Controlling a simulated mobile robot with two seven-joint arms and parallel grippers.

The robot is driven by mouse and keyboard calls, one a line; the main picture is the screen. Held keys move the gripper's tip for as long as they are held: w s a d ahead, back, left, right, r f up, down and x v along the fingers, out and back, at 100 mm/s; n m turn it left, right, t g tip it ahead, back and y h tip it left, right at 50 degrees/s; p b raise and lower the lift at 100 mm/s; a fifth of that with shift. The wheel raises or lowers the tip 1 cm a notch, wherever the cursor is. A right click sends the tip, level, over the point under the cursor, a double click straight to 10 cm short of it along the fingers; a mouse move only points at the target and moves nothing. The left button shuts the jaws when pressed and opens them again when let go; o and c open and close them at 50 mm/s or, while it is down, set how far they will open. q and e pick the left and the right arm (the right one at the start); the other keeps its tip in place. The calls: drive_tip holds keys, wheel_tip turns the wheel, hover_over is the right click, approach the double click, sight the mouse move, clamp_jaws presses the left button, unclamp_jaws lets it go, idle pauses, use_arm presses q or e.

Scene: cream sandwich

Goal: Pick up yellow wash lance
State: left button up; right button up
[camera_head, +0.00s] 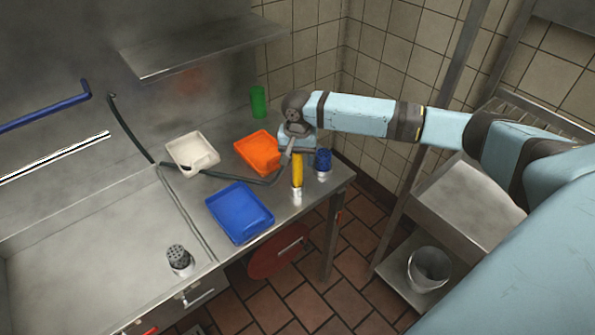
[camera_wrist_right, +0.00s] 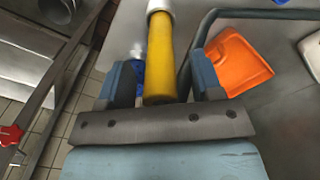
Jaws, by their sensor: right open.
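The yellow wash lance (camera_head: 297,171) has a white end and stands out below my right gripper (camera_head: 297,143) near the right end of the steel counter. A grey hose runs to it from the left. In the right wrist view, the yellow body of the lance (camera_wrist_right: 161,55) lies between the two blue-grey fingers of my right gripper (camera_wrist_right: 163,82). The fingers are apart, with visible gaps beside the lance. Its lower end is hidden behind the gripper's dark plate. My left gripper is not in view.
An orange tray (camera_head: 257,149), a blue tray (camera_head: 240,208) and a white tray (camera_head: 193,150) lie on the counter (camera_head: 290,222). A blue container (camera_head: 322,160) stands close right of the lance. A green cup (camera_head: 258,101) stands behind. A metal bucket (camera_head: 428,268) sits at right.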

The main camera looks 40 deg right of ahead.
clamp_jaws()
drive_tip(key=shift+r, duration=0.1)
idle(0.3)
